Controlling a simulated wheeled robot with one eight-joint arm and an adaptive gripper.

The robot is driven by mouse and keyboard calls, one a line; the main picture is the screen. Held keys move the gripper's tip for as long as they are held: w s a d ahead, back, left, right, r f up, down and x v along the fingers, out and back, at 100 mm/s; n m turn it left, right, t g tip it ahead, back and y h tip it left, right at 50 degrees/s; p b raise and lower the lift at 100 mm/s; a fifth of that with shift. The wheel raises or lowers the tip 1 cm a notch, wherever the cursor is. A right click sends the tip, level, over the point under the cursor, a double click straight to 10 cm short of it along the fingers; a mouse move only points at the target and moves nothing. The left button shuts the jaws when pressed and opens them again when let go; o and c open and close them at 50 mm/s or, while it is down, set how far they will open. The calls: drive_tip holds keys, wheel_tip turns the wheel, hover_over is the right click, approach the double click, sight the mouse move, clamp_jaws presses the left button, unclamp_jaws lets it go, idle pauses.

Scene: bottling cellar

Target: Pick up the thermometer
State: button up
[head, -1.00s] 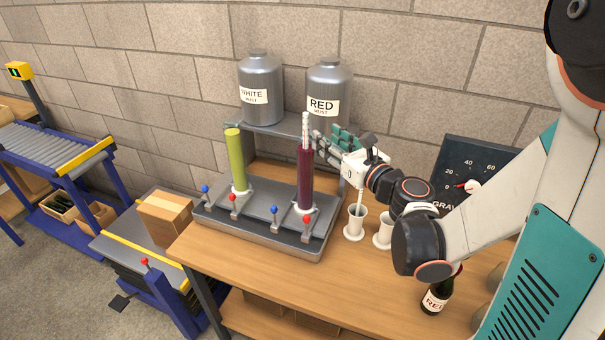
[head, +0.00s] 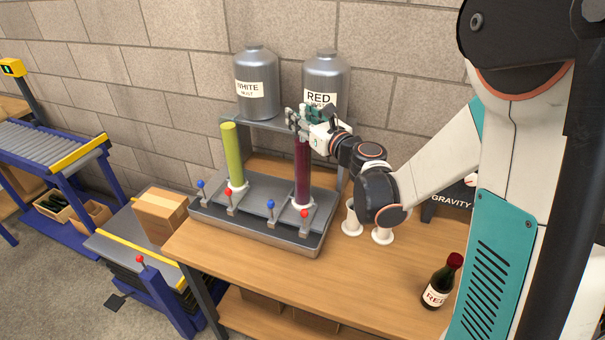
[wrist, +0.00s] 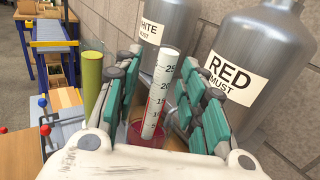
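The thermometer (wrist: 160,88) is a white tube with a numbered scale and a red line. It stands slightly tilted in the top of the dark red cylinder (head: 302,178), its upper part sticking out. My gripper (head: 298,118) is at the top of that cylinder and hides most of the thermometer in the head view. In the wrist view, the green-padded fingers of my gripper (wrist: 160,82) stand open on both sides of the thermometer, with a gap visible on the right. The red cylinder's rim (wrist: 150,138) shows below it.
A yellow-green cylinder (head: 233,155) stands left on the same grey tray (head: 255,232), with red and blue levers in front. WHITE (head: 255,80) and RED (head: 326,75) must tanks stand close behind. White cups (head: 352,222) and a bottle (head: 440,280) are right. The table front is clear.

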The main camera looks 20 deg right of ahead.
clamp_jaws()
wheel_tip(320, 180, up, 20)
drive_tip(key=p, duration=0.6)
drive_tip(key=shift+s, duration=0.1)
drive_tip(key=c, duration=0.7)
unclamp_jaws()
clamp_jaws()
drive_tip(key=shift+r, duration=0.1)
